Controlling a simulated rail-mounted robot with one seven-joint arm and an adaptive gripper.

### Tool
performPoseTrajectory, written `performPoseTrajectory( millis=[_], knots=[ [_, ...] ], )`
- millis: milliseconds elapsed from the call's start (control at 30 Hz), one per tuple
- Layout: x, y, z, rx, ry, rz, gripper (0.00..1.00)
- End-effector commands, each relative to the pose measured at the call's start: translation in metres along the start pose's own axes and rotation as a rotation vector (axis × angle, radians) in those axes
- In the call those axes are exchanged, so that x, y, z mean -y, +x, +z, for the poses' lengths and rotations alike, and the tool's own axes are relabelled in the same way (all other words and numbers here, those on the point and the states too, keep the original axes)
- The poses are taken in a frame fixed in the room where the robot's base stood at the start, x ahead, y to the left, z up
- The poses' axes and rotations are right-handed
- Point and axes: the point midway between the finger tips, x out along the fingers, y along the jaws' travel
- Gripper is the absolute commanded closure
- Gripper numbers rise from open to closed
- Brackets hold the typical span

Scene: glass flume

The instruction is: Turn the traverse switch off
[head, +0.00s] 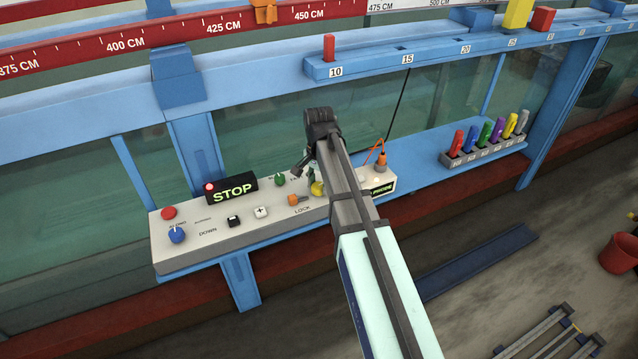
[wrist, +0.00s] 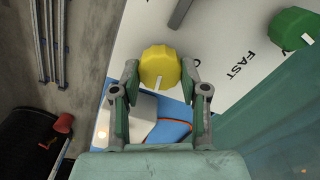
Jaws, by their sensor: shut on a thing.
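A yellow knob (wrist: 158,62) with a white pointer mark sits on the pale control panel (head: 185,250). In the wrist view its mark points down the picture, toward my palm. My gripper (wrist: 160,76) has one finger on each side of the knob and is shut on it. In the head view the yellow knob (head: 317,188) shows just left of my arm, and my gripper (head: 311,176) is partly hidden by my wrist. The lettering beside the knob is mostly covered. I cannot read a traverse label.
A green knob (head: 280,180) and an orange switch (head: 293,199) are close on the left. A lit STOP display (head: 232,189) and a blue knob (head: 177,235) are farther left. An orange plug with a cable (head: 380,158) stands right of my arm.

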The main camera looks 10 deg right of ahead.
Motion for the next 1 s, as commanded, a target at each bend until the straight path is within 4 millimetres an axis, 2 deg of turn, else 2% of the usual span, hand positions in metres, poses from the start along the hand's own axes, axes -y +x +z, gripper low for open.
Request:
performPoseTrajectory(
  millis=[1000],
  knots=[
    [0.0004, 0.0012, 0.0015, 0.003, -0.958, 0.002, 0.91]
  ],
)
